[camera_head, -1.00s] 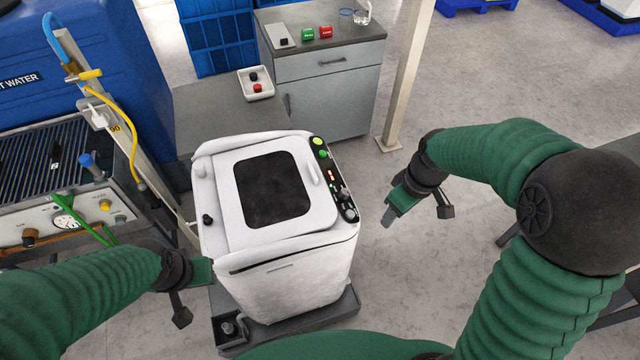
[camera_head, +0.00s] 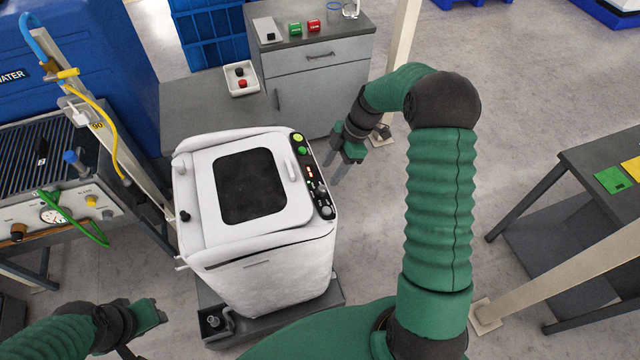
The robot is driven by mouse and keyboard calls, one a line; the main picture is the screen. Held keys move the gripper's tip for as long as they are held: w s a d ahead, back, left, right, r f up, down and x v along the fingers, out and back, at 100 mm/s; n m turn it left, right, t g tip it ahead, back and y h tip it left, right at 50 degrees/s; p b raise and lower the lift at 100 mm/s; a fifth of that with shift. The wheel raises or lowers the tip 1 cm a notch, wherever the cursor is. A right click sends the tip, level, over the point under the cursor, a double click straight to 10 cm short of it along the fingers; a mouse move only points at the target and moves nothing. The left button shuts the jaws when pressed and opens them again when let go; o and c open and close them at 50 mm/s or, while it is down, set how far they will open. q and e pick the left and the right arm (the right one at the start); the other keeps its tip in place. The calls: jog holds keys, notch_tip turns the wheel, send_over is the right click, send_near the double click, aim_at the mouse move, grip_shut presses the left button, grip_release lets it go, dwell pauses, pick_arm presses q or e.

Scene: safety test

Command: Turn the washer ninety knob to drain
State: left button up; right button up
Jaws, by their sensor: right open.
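The white washer (camera_head: 275,285) stands on a dark base in the middle of the view, with a dark window in its lid. A black control panel (camera_head: 308,172) runs along the right side of its top, with green buttons, a small red display and knobs. One knob (camera_head: 326,211) sits at the panel's near end; its marks are too small to read. My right gripper (camera_head: 342,160) is open and empty, to the right of the panel and apart from it. My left gripper (camera_head: 155,315) is at the lower left, in front of and left of the washer; its jaw opening is unclear.
A grey cabinet (camera_head: 320,85) stands behind the washer with small boxes on top. A low grey table (camera_head: 195,115) holds a white button box (camera_head: 241,79). A workbench with a gauge (camera_head: 52,216) is at left. A table (camera_head: 585,165) is at right.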

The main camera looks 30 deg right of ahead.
aim_at(324, 188)
jog(key=x, duration=0.2)
jog(key=d+x, duration=0.1)
jog(key=x, duration=0.1)
jog(key=p+x, duration=0.1)
jog(key=x, duration=0.2)
jog(key=shift+d+f, duration=0.2)
jog(key=shift+f, duration=0.2)
jog(key=shift+a+f, duration=0.15)
jog(key=shift+f, duration=0.15)
jog(key=shift+a+f, duration=0.1)
jog(key=shift+a, duration=0.55)
jog(key=shift+c, duration=2)
pick_arm(q)
jog(key=shift+d+r, duration=0.45)
jog(key=shift+r, duration=0.4)
pick_arm(e)
jog(key=shift+d, duration=0.35)
grip_shut()
